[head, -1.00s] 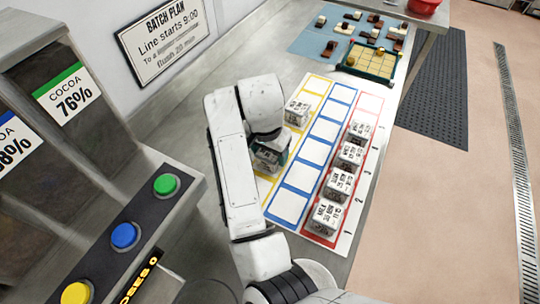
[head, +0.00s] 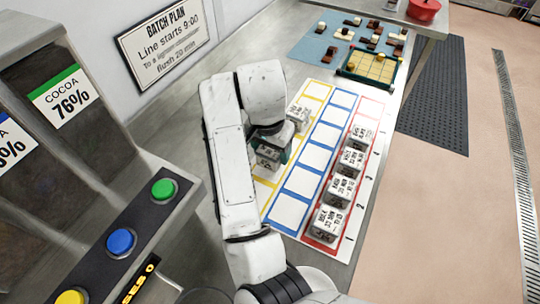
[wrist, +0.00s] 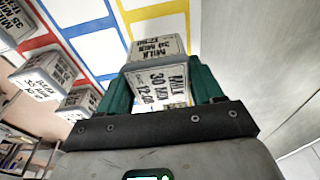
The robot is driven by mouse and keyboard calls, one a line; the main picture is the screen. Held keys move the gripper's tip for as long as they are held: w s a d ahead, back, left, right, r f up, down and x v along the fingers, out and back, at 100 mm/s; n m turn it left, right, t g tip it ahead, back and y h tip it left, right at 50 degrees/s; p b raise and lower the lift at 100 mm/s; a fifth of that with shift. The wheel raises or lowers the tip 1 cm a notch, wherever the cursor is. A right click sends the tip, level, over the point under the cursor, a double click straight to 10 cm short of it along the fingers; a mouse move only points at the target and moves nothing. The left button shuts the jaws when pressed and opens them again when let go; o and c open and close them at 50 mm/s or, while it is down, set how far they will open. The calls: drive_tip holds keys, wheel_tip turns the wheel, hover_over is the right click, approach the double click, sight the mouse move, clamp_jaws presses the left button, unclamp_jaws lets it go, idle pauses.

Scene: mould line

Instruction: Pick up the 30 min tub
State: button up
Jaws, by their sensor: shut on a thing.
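My gripper (head: 270,148) has green fingers and is shut on a white tub (head: 267,158) at the yellow column of the mat. In the wrist view my gripper (wrist: 160,92) has a finger on each side of this tub (wrist: 157,82). Its label reads MILK, 30 MIN and what looks like 12:00. Just beyond is another label face reading MILK 30 MIN; I cannot tell whether it belongs to the same tub. In the head view a second white tub (head: 298,114) stands farther up the yellow column. The held tub's underside is hidden, so its clearance is unclear.
Several white tubs (head: 327,222) stand in the red column of the mat (head: 340,258). The blue column is empty. A green-edged tray (head: 345,73) and a blue mat (head: 310,50) with small pieces lie at the back. Dispensers with buttons (head: 121,241) stand at left.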

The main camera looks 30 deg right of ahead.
drive_tip(key=s+r+p, duration=0.3)
drive_tip(key=s+r, duration=0.7)
drive_tip(key=s, duration=0.3)
wheel_tip(320, 180, up, 6)
drive_tip(key=p, duration=0.5)
drive_tip(key=shift+s, duration=0.25)
